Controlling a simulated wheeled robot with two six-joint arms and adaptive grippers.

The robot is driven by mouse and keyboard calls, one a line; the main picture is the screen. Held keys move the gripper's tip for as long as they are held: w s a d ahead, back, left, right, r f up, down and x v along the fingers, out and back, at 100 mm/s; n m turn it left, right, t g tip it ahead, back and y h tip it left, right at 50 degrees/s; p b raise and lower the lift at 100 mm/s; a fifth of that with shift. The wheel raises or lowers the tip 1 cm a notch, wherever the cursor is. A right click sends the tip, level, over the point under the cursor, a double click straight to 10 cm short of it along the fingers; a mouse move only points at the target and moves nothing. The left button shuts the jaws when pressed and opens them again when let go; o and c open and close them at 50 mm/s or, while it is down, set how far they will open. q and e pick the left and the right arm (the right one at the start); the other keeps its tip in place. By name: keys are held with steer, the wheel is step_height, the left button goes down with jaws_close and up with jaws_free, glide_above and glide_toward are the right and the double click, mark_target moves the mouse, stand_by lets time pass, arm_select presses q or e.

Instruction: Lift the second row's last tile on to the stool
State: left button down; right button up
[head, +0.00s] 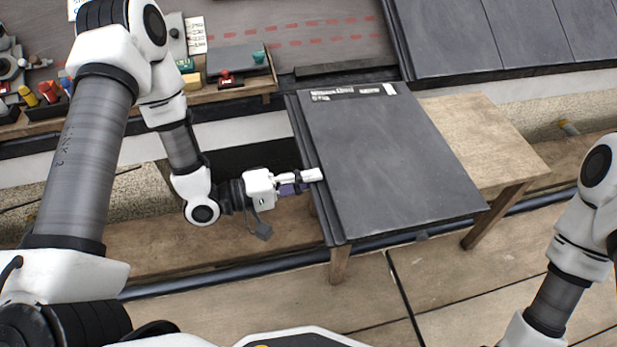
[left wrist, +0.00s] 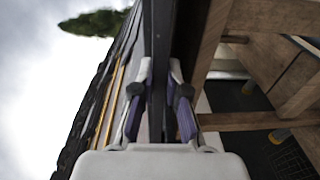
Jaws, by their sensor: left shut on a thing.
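A large dark slate tile (head: 395,160) with pale label marks at its far end lies over the left part of the wooden stool (head: 485,135). Another dark edge shows along its left side, so a second slab may be under it. My left gripper (head: 305,180) is shut on the left edge of the tile. In the left wrist view the dark edge of the tile (left wrist: 160,50) stands between the two fingers of the left gripper (left wrist: 158,100). My right arm enters at the right, but its gripper is out of view.
Dark tiles (head: 500,35) cover the roof at the back right. A wooden bench (head: 240,88) with tools and colored items stands at the back left. The right part of the stool top is bare. A dark pipe (head: 230,275) runs along the front, below the stool.

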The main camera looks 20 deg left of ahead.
arm_select(q)
steer(key=shift+a+r, duration=0.1)
steer(key=shift+f, duration=0.2)
stand_by(0.4)
steer(key=shift+f+b, duration=0.6)
steer(key=shift+f, duration=0.2)
steer(key=shift+r, duration=0.1)
steer(key=shift+f, duration=0.65)
stand_by(0.8)
steer(key=c, duration=1.1)
jaws_free()
steer(key=shift+f, duration=0.1)
